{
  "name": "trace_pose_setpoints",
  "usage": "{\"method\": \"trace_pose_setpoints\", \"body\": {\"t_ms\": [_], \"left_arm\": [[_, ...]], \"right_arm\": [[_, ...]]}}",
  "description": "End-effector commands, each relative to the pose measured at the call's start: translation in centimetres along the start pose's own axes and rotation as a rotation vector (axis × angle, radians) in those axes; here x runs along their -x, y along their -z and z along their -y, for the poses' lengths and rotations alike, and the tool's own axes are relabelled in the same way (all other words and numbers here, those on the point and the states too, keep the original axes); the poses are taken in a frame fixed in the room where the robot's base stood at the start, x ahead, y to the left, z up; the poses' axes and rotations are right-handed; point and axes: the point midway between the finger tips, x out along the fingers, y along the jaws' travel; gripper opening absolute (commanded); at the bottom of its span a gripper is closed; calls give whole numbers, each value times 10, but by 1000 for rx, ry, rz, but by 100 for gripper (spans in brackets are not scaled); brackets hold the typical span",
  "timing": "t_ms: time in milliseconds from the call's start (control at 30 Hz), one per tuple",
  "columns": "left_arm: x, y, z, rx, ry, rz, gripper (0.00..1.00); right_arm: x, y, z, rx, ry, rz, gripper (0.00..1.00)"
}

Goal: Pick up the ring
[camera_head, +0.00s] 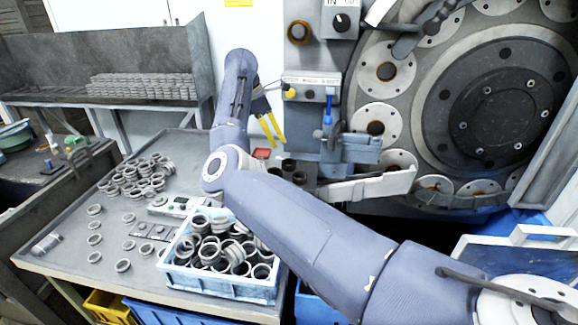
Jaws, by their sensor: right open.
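Many grey metal rings are in view. A heap of rings (211,247) fills a light blue crate (222,285) at the front right of the grey table. A loose pile of rings (137,174) lies at the table's back left, with single rings (123,265) spread in front of it. My right gripper (277,141), with yellow fingers, is open beyond the table's right part, beside the grinder. It is apart from the crate and the loose rings, and I see no ring between its fingers. My left gripper is out of view.
The grinder's large disc (505,100) stands at the right, with a white chute (370,187) below it. A rack at the back left holds rows of stacked rings (142,86). Small gauges (175,206) lie behind the crate.

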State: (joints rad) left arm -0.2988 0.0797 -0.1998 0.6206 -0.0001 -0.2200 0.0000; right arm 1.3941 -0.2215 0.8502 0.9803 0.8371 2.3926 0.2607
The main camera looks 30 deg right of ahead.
Motion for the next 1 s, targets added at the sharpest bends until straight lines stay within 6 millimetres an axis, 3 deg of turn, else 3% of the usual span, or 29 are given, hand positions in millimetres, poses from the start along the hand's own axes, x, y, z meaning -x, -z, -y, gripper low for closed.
{"method": "trace_pose_setpoints", "body": {"t_ms": [300,667,1000], "left_arm": [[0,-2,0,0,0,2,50],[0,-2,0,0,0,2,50],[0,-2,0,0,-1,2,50]], "right_arm": [[-53,0,1,-1,2,2,58],[-73,0,0,0,1,1,58],[-111,0,2,0,2,3,58]]}}
